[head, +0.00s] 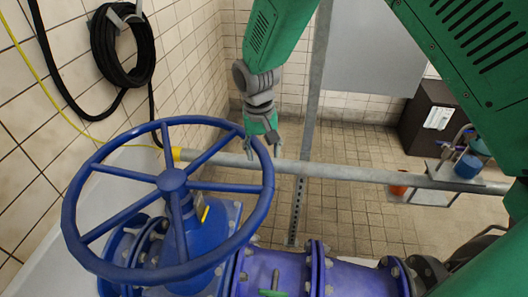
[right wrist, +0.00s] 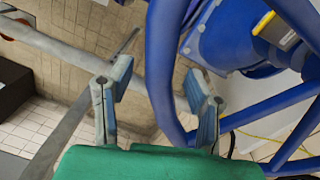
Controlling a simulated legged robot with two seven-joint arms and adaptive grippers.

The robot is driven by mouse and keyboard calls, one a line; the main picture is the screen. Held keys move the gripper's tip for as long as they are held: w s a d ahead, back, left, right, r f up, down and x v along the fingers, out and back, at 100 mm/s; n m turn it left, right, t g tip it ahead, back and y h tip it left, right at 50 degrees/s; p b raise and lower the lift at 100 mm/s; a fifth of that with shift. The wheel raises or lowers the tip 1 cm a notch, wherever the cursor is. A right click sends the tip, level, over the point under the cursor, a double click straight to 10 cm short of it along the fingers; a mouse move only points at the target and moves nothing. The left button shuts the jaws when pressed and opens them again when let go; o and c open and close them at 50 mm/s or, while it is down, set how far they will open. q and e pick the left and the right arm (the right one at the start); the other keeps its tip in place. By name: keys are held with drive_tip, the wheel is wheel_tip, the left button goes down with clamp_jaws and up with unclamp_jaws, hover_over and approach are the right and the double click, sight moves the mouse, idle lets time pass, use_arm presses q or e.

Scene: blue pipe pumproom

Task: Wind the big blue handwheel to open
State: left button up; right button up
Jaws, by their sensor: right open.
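The big blue handwheel (head: 172,180) stands at the left in the head view, with spokes running from its hub to a round rim. My right gripper (head: 263,151) is open at the rim's far right side. I cannot tell whether a finger touches the rim. No grip on the rim shows. My left gripper is not in view.
A grey horizontal pipe (head: 330,171) runs behind the wheel and meets an upright grey post (head: 315,80). Blue flanged piping (head: 345,277) lies below right. A black hose coil (head: 122,47) hangs on the tiled wall.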

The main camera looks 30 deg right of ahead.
drive_tip(key=shift+s+d+f, duration=0.15)
drive_tip(key=shift+d+f, duration=0.1)
drive_tip(key=shift+f, duration=0.4)
drive_tip(key=shift+a, duration=0.15)
drive_tip(key=shift+a, duration=0.2)
clamp_jaws()
drive_tip(key=shift+w+d, duration=0.1)
drive_tip(key=shift+w, duration=0.1)
